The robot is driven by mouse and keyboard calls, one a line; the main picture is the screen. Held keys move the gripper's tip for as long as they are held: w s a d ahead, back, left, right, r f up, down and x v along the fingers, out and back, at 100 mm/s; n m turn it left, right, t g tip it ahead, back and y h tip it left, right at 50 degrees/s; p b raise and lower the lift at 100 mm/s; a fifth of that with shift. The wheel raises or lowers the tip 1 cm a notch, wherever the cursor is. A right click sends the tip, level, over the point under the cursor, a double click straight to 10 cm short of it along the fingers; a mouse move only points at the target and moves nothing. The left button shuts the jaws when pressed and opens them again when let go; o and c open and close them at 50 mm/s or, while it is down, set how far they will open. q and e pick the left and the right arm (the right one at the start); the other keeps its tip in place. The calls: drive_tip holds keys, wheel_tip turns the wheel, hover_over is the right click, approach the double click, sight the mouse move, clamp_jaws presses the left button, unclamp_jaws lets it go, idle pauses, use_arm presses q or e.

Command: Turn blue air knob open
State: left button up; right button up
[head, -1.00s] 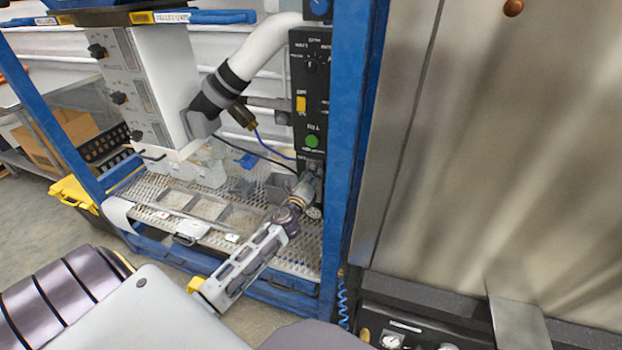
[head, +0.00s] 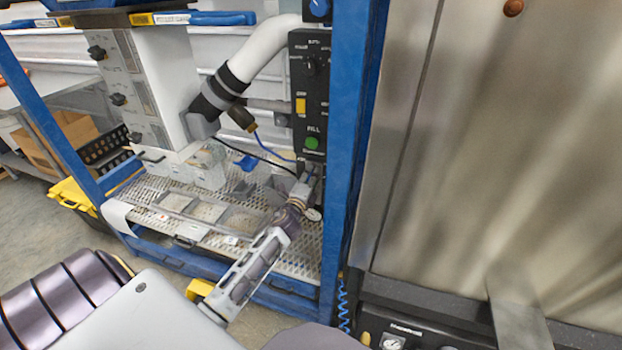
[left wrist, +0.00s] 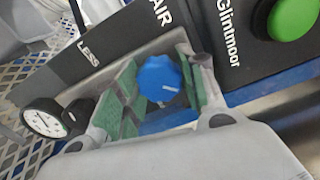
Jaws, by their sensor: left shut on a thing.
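The blue air knob (left wrist: 160,80) is in the left wrist view, round with a pale mark on its face, by a dark plate lettered "AIR" (left wrist: 160,14). My left gripper (left wrist: 163,90) has its green-padded fingers on either side of the knob and is shut on it. In the head view my left gripper (head: 307,184) is at the lower end of the black control panel (head: 311,90), and its fingers hide the knob there. My right gripper is in neither view.
A green button (head: 312,143) sits on the panel above my left gripper; it also shows in the left wrist view (left wrist: 292,18). A round gauge (left wrist: 44,118) is close beside the fingers. A blue frame post (head: 352,150) stands just right of the panel.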

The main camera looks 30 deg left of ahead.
use_arm(q)
drive_tip(key=shift+f, duration=0.1)
drive_tip(key=o, duration=1)
drive_tip(key=shift+s, duration=0.2)
drive_tip(key=v, duration=1.1)
drive_tip(key=shift+s+d, duration=0.2)
drive_tip(key=shift+s, duration=0.1)
idle(0.5)
